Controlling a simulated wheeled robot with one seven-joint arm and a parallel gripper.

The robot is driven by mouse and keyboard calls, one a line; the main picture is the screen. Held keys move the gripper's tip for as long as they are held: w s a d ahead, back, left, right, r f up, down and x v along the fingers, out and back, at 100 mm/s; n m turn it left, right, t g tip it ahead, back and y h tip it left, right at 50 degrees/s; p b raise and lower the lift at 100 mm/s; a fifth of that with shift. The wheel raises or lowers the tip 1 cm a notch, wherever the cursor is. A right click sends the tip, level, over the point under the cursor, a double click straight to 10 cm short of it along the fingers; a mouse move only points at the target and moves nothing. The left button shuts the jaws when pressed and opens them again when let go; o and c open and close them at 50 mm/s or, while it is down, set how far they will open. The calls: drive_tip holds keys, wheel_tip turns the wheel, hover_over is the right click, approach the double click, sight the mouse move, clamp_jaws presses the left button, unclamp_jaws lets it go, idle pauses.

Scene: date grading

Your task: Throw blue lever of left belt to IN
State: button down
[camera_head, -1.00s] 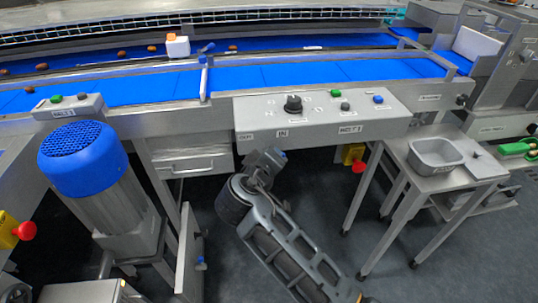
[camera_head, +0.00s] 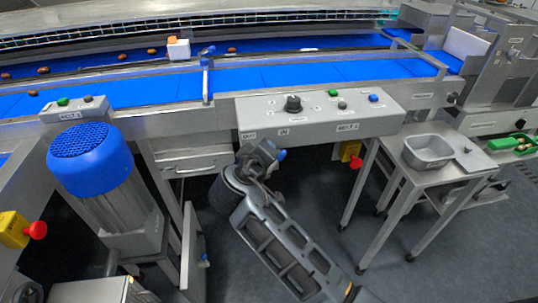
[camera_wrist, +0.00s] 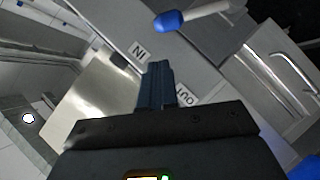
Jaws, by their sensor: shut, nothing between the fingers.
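The blue-tipped lever (camera_wrist: 170,22) is in the wrist view, its grey shaft running right from the knob. In the head view its blue knob (camera_head: 282,155) shows just right of my gripper, below the control panel's front; the shaft is hidden there. The knob appears nearer the IN label (camera_wrist: 138,50) than the OUT label (camera_wrist: 186,95), but I cannot tell whether the lever is fully at one end. My gripper (camera_wrist: 155,75) is shut and empty, pointing toward the panel front, apart from the knob in the wrist view.
The control panel (camera_head: 370,118), with a black dial and buttons, juts out above my gripper. A drawer (camera_head: 190,164) lies to the left, and a blue-topped motor (camera_head: 90,160) farther left. A side table (camera_head: 400,160) with a grey tub (camera_head: 428,160) stands right. Floor below is open.

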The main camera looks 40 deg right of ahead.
drive_tip(key=b+v, duration=0.1)
drive_tip(key=v, duration=0.9)
drive_tip(key=shift+r+b, duration=0.25)
drive_tip(key=shift+b, duration=0.15)
drive_tip(key=s+a+f+n+t+y, duration=0.2)
drive_tip(key=s+f+y, duration=0.35)
drive_tip(key=s, duration=0.35)
drive_tip(key=s+a+f+n+t+y, duration=0.2)
drive_tip(key=s+a+f+n+y, duration=0.15)
drive_tip(key=s+f, duration=0.45)
drive_tip(key=s+a+r+m+t+y, duration=0.1)
drive_tip(key=s+r+m+t+y, duration=0.2)
drive_tip(key=s+r, duration=1.1)
drive_tip(key=s+m+t, duration=0.1)
drive_tip(key=s, duration=0.2)
drive_tip(key=shift+s+a+r+m, duration=0.15)
drive_tip(key=shift+s+m, duration=0.2)
drive_tip(key=shift+s, duration=0.05)
